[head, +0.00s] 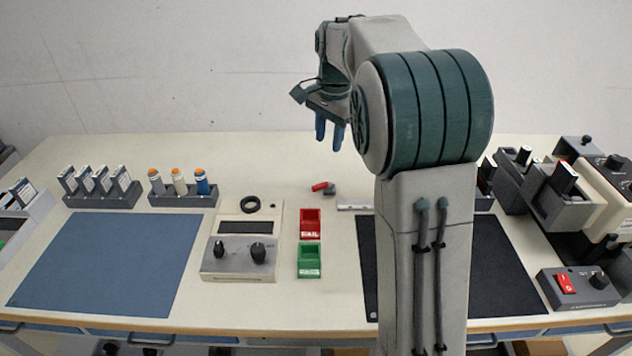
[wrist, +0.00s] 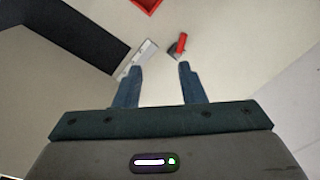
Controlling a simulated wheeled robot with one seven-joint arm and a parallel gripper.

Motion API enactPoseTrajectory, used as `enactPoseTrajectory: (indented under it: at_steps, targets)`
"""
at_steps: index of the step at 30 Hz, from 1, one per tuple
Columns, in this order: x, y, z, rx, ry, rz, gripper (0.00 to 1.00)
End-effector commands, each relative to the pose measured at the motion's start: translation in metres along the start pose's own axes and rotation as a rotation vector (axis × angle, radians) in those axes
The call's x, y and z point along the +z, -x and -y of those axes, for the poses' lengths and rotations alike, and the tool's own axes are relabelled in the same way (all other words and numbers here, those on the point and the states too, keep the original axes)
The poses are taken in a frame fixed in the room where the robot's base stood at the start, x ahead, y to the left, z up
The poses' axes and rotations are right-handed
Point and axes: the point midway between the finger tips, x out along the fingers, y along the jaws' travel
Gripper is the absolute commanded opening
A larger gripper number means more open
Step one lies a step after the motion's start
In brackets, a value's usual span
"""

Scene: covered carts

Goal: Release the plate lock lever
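A small lever with a red handle (head: 320,187) and a grey base lies on the bench behind the red bin. It also shows in the wrist view as a red handle (wrist: 181,43), just beyond my right fingertip. A light metal strip (head: 354,207) lies to its right at the edge of the black mat; the same strip (wrist: 137,60) is beyond my left fingertip in the wrist view. My gripper (head: 329,137) is raised above the back of the bench, fingers pointing down. Its blue fingers (wrist: 157,67) are apart with nothing between them.
A red bin (head: 311,235) and green bin (head: 309,273) stand in front of the lever. A knobbed meter box (head: 230,272) is left of them, and a black mat (head: 490,290) is right. Racks of boxes and bottles stand at the back left.

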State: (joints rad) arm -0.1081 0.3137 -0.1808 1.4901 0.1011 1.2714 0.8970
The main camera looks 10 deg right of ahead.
Motion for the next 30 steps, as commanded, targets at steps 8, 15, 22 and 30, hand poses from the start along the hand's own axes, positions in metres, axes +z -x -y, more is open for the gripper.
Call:
enactPoseTrajectory:
  at_steps: [8, 15, 22, 30]
  targets:
    - [-0.029, -0.053, 0.052, 0.070, -0.218, 0.003, 0.36]
    - [-0.033, -0.069, 0.062, 0.086, -0.271, 0.000, 0.36]
    - [-0.032, -0.105, 0.059, 0.088, -0.271, 0.002, 0.36]
    - [-0.032, -0.162, 0.054, 0.088, -0.269, 0.002, 0.36]
